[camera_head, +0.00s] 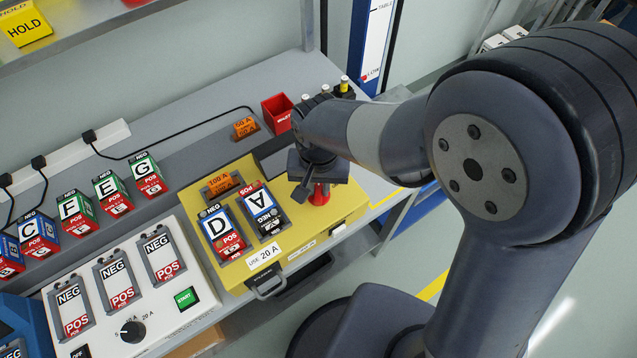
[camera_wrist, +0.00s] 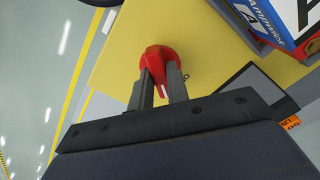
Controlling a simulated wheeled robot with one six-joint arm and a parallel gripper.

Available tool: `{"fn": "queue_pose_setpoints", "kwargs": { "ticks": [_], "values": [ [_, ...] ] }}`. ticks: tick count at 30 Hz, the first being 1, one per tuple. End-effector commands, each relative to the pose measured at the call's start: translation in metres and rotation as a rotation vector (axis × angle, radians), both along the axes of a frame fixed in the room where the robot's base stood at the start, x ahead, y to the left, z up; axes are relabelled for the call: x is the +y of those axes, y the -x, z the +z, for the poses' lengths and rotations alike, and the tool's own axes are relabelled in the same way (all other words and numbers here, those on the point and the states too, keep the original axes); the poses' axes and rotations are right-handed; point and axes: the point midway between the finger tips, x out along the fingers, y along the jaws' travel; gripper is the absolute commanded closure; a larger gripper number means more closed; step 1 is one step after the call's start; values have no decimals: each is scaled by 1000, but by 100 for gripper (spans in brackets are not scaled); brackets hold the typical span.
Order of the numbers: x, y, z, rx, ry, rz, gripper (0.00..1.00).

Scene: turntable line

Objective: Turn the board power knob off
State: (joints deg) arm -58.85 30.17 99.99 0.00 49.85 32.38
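The red power knob (camera_head: 319,196) sits on the right part of the yellow board (camera_head: 345,210). In the wrist view the knob (camera_wrist: 157,56) shows a round red body and a raised grip bar with a white mark. My gripper (camera_head: 312,182) is over the knob, pointing down at it. In the wrist view my gripper's two fingers (camera_wrist: 161,88) lie on either side of the grip bar, and red fills the gap between them. The fingers look closed on the bar. Any markings around the knob are hidden or too small to read.
Battery blocks D (camera_head: 219,230) and A (camera_head: 262,212) stand on the board left of the knob. A white charger (camera_head: 190,262) with a black dial (camera_head: 132,331) is at the lower left. A red bin (camera_head: 277,113) stands behind. My arm covers the right side.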

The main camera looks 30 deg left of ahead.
Motion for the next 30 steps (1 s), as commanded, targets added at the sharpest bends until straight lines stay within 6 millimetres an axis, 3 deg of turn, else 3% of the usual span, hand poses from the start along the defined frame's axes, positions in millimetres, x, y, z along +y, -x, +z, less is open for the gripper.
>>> {"fn": "queue_pose_setpoints", "kwargs": {
  "ticks": [6, 17, 30],
  "values": [
    [0, 0, 0, 0, 0, 0, 100],
    [0, 0, 0, -1, 0, 41, 100],
    [0, 0, 0, -1, 0, 340, 100]
  ]
}}
